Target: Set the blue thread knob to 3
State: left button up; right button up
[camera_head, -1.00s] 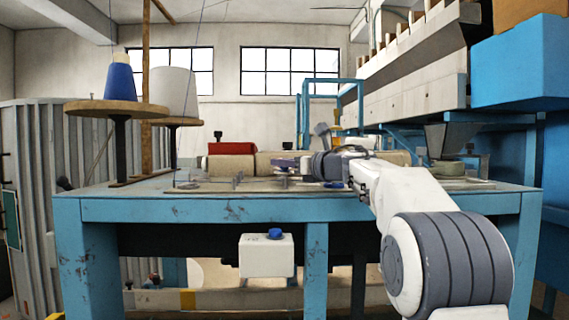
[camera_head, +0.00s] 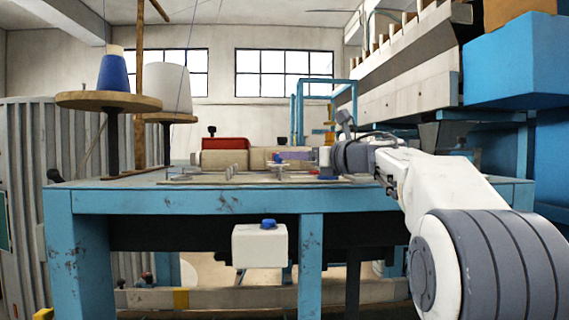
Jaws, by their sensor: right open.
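A blue knob (camera_head: 268,223) sits on top of a white box (camera_head: 259,247) under the front edge of the blue work table (camera_head: 195,203). A small blue disc (camera_head: 328,178) lies on the table top near my right wrist. I cannot tell any numbers or pointer marks on either blue part. My right arm comes in from the right, and my right gripper (camera_head: 284,158) is above the table, pointing left, open. It is small here and partly merges with the parts behind it. It is well above the white box and apart from it. My left gripper is not in view.
A blue thread cone (camera_head: 113,73) and a white thread cone (camera_head: 168,90) stand on round wooden stands at the left. A red block (camera_head: 226,143) lies on the sewing head at the table's back. Blue bins (camera_head: 520,60) are at the right.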

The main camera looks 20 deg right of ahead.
jog(key=shift+b+v, duration=0.35)
jog(key=shift+v, duration=1.35)
